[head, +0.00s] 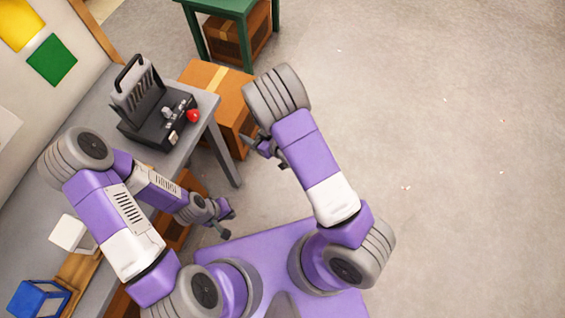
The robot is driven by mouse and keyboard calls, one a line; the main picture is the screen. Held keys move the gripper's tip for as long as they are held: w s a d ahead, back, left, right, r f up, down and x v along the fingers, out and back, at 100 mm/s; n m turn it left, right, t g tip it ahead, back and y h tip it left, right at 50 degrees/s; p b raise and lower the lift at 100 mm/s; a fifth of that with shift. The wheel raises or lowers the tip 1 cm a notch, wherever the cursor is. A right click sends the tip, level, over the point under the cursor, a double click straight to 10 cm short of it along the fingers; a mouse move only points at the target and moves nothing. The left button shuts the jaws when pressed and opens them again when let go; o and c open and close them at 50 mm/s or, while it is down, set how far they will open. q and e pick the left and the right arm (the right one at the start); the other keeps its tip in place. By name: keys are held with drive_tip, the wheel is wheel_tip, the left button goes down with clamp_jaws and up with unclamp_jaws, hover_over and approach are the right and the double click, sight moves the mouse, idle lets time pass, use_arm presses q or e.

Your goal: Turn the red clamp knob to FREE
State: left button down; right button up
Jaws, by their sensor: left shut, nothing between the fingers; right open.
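The red knob (193,116) sits on the right side of a black device (150,129) with an upright grey panel, near the far end of the grey workbench. Its markings are too small to read, so I cannot tell its setting. My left gripper (226,223) is shut and empty, beside the bench's front edge, below and apart from the knob in the picture. My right gripper (264,150) is open and empty, to the right of the bench and knob, partly hidden by its own arm. Neither gripper touches the device.
The grey bench (215,143) runs along the wall. A cardboard box (228,92) stands on the floor beyond its end, with a green table (217,6) farther back. A white box (73,234) and a blue container (38,299) are at lower left. Open floor lies right.

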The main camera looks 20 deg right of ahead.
drive_tip(key=s+d+f+m+g+h+p, duration=0.3)
drive_tip(key=s+d+f+m+g, duration=0.3)
drive_tip(key=s+f, duration=0.3)
drive_tip(key=shift+s+d+f+m+h, duration=0.3)
drive_tip(key=shift+s+h, duration=0.05)
drive_tip(key=shift+h, duration=0.55)
